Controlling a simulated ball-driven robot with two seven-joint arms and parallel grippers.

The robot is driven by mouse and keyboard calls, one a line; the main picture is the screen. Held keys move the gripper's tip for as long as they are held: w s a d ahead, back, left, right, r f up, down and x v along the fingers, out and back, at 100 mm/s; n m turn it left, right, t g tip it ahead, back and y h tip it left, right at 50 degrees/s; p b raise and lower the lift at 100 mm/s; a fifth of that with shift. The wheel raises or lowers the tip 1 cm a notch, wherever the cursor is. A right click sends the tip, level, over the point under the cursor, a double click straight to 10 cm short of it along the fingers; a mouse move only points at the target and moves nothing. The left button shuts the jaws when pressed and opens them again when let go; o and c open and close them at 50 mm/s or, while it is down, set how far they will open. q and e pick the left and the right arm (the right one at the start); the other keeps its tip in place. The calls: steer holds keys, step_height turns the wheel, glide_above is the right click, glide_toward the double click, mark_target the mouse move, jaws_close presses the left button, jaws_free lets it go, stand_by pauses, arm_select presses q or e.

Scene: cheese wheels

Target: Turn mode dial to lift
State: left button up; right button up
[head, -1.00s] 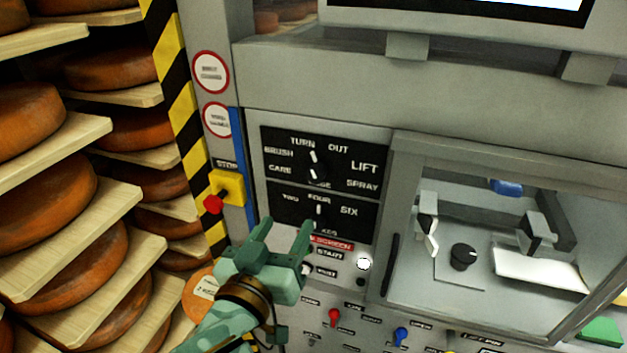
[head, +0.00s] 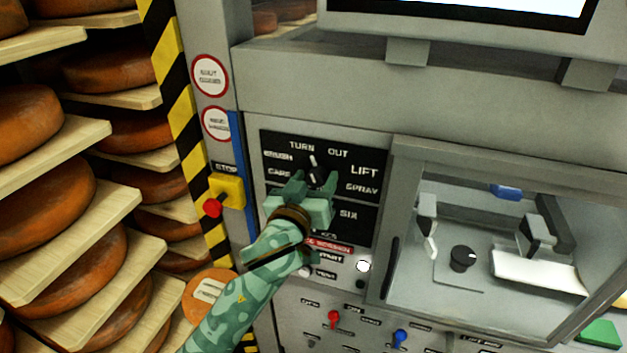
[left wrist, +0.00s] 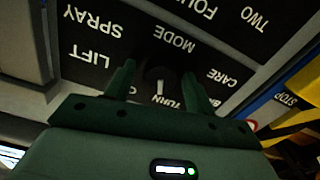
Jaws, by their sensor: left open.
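The mode dial (head: 312,162) is a black knob with a white pointer line on the upper black panel (head: 352,150). Its pointer leans toward TURN. The LIFT label is to the right of the dial. My left gripper (head: 315,181) is open, its fingers just below the dial and in front of the panel. The left wrist view shows the panel upside down, with the dial (left wrist: 159,84) between the two open fingers (left wrist: 158,74). I cannot tell whether they touch it. My gripper hides the lower label and most of the second dial. My right gripper is not in view.
A yellow stop box with a red button (head: 212,208) is left of the panel. A glass-fronted cabinet with a dark handle (head: 390,266) stands right. Red and blue toggles (head: 400,337) sit below. Shelves of cheese wheels (head: 60,200) fill the left.

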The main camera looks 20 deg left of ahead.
arm_select(q)
steer(key=c, duration=1)
steer(key=shift+o, duration=0.2)
